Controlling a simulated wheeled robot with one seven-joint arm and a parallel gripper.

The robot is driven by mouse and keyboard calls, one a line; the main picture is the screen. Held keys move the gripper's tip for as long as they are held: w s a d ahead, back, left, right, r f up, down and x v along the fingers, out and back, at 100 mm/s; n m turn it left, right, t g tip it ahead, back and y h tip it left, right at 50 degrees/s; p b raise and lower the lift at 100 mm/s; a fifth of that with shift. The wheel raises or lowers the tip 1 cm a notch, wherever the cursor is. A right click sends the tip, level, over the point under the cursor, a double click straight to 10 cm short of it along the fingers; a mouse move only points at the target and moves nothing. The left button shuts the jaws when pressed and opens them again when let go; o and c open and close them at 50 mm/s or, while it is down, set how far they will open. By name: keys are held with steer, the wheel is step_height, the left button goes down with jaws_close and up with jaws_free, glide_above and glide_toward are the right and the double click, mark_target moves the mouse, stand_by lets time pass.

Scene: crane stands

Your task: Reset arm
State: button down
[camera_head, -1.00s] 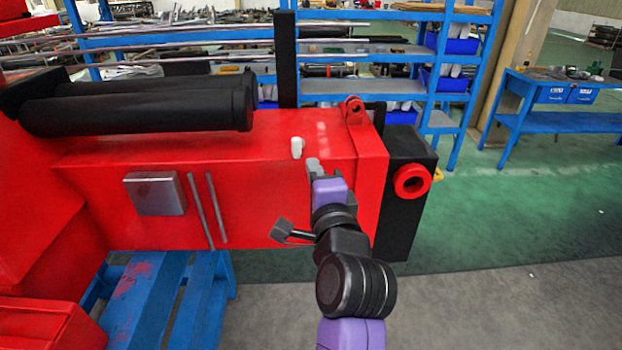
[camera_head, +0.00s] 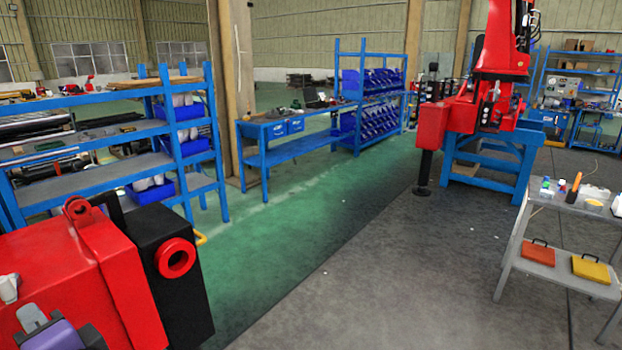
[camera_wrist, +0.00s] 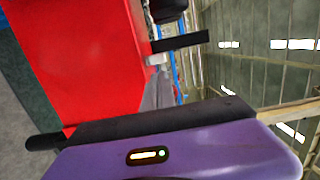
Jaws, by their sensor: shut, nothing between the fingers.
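My gripper (camera_head: 32,318) shows at the lower left corner of the head view, with grey fingertips ahead of a purple body. It is shut and holds nothing. It is over the red crane beam (camera_head: 70,275), close to a small white fitting (camera_head: 8,288) on it; I cannot tell whether they touch. In the wrist view, my purple wrist housing fills the bottom, with the red beam (camera_wrist: 85,55) at the left and the white fitting (camera_wrist: 155,60) near the top middle. Most of my arm is outside the head view.
A black end block (camera_head: 178,285) with a red ring caps the beam. Blue shelves (camera_head: 110,105) stand behind it. A blue workbench (camera_head: 300,150) stands farther back. A second red crane (camera_head: 480,105) rests on a blue stand. A grey cart (camera_head: 560,265) is at right. The floor between is clear.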

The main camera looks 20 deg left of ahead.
steer(key=w+d+r+n+t+y, duration=0.1)
steer(key=w+d+r+n+t, duration=0.25)
steer(key=d, duration=0.35)
steer(key=d+f+n+t+h, duration=0.1)
steer(key=d+f+t+h, duration=0.3)
steer(key=d, duration=0.6)
steer(key=w+d+f+t, duration=0.15)
steer(key=d+f, duration=0.35)
steer(key=d, duration=0.6)
steer(key=d+f+n+t+h, duration=0.1)
steer(key=d+f+t+h, duration=0.3)
steer(key=d, duration=0.6)
steer(key=s+d+f+m+g+h, duration=0.1)
steer(key=s+d+f+h, duration=0.2)
steer(key=s+d, duration=0.4)
steer(key=s+d+f+g+h, duration=0.1)
steer(key=s+d+f+h, duration=0.2)
steer(key=s+d, duration=0.4)
steer(key=s+d+f+m+h, duration=0.1)
steer(key=s+d+f+h, duration=0.2)
steer(key=s+d, duration=0.5)
steer(key=d+h, duration=0.1)
steer(key=d, duration=0.4)
steer(key=shift+m+g, duration=0.35)
steer(key=shift+g, duration=0.05)
